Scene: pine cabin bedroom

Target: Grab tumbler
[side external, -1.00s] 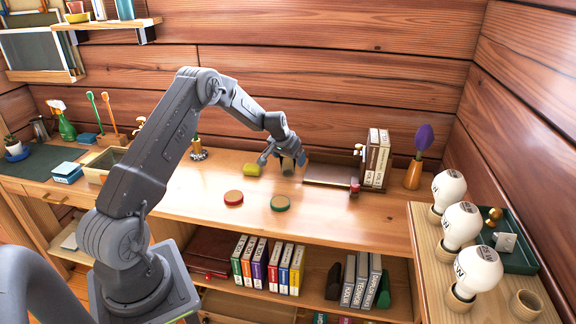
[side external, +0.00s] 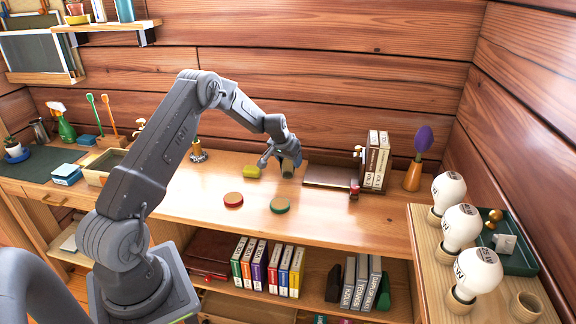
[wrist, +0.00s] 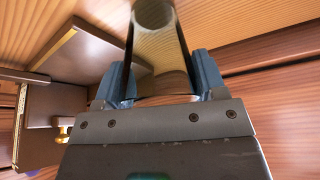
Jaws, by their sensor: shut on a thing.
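The tumbler (wrist: 158,60) shows in the wrist view as a smooth, shiny, brownish cylinder with a dark round end at the top of the picture. It sits between the two blue-grey fingers of my gripper (wrist: 160,82), which are shut on it. In the side view the tumbler (side external: 287,170) is a small dark greenish shape between the fingers of my gripper (side external: 282,163), over the back part of the desk. My fingers partly hide it. I cannot tell whether its base touches the desk.
A red disc (side external: 233,199) and a green-rimmed disc (side external: 280,204) lie in front. A dark flat board (side external: 330,176) and upright books (side external: 377,160) stand to the right. The front right desk is clear.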

